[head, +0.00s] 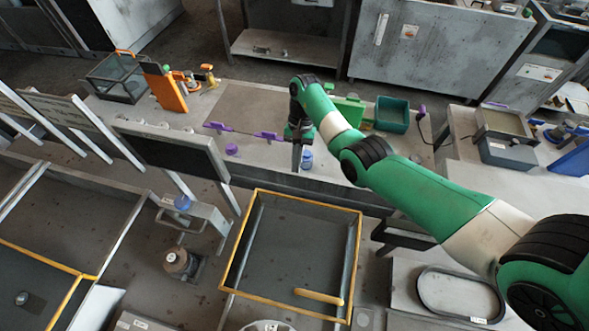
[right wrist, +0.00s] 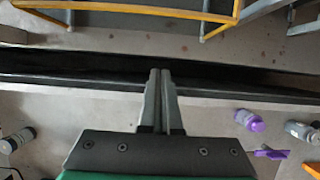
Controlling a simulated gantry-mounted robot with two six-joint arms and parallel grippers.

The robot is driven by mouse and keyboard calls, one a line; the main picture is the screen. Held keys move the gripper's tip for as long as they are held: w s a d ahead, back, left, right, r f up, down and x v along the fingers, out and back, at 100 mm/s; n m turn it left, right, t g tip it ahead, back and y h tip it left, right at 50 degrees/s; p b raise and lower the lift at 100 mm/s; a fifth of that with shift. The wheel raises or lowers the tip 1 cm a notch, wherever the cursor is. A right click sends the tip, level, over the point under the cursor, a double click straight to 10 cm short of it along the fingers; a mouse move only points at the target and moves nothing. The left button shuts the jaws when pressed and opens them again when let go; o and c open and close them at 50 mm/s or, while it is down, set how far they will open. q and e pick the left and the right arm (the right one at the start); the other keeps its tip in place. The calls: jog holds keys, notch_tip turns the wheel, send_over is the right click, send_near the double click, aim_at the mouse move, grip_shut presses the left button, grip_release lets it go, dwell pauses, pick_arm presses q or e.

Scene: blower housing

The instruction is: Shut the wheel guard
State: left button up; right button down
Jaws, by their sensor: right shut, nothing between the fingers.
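No part is plainly marked as the wheel guard, so I cannot tell for certain which it is. An orange upright panel (head: 164,88) stands tilted at the back left of the bench, beside small orange fittings (head: 200,79). My right gripper (head: 297,160) points down near the bench's front edge, well to the right of that panel and touching nothing that I can see. In the right wrist view its fingers (right wrist: 160,76) are together and empty, in front of the dark bench edge. My left gripper is in neither view.
A yellow-edged tray (head: 285,260) lies in front of the bench. A glass box (head: 116,77) and a green bin (head: 392,114) stand farther off.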

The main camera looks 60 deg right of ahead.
jog(key=a+f+p, duration=0.1)
jog(key=a+f, duration=0.1)
jog(key=f, duration=0.1)
jog(key=s+a+f+p, duration=0.1)
jog(key=a+f, duration=0.2)
jog(key=shift+s+a+f+p, duration=0.15)
jog(key=shift+f+p, duration=0.05)
jog(key=shift+p, duration=0.15)
jog(key=shift+s+a+f, duration=0.1)
jog(key=shift+a+f, duration=0.1)
jog(key=shift+a, duration=0.5)
